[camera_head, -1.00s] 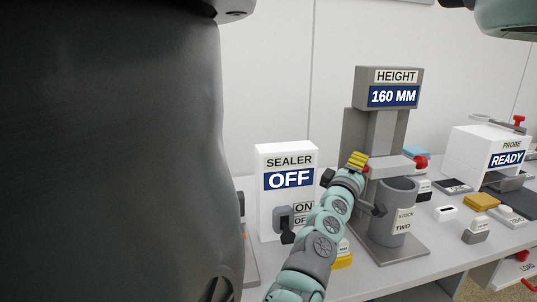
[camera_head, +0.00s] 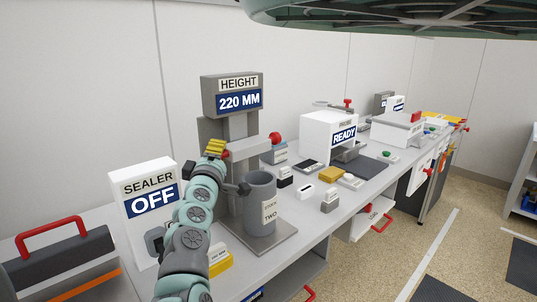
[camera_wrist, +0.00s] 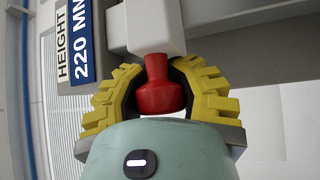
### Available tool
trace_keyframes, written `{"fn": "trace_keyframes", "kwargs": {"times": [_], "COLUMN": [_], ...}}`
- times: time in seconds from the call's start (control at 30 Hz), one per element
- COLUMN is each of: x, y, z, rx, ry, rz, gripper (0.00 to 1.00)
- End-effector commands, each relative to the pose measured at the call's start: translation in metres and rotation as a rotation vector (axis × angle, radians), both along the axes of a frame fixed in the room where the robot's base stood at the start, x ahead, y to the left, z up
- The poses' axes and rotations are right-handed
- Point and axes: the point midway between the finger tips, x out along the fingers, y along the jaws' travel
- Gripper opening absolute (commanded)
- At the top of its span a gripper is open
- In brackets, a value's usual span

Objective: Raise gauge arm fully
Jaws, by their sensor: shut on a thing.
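The height gauge (camera_head: 232,96) stands on the bench, and its display reads 220 MM. Its pale gauge arm (camera_head: 250,148) sticks out from the column above a grey cylinder (camera_head: 261,205) labelled STOCK TWO. My gripper (camera_head: 215,149) is at the arm's left end. In the wrist view its yellow fingers (camera_wrist: 158,88) are shut around a red knob (camera_wrist: 160,92), which joins a white block (camera_wrist: 155,28) of the gauge. In the head view my gripper mostly hides this knob.
A white SEALER box (camera_head: 145,185) reading OFF stands left of my arm. A red-handled grey case (camera_head: 60,262) is at the lower left. Right of the gauge are a READY probe box (camera_head: 325,135), a yellow block (camera_head: 331,174) and several small items. The wall behind is bare.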

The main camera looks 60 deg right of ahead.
Motion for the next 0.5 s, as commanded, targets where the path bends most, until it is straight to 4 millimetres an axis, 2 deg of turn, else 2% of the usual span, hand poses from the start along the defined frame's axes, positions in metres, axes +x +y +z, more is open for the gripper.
{"fn": "trace_keyframes", "kwargs": {"times": [0.07,0.5], "x": [0.0028,0.0011], "y": [0.0024,0.0010], "z": [0.0007,-0.0003], "rx": [-0.003,-0.001], "ry": [-0.002,-0.001], "rz": [0.009,0.004], "gripper": [0.26,0.70]}}
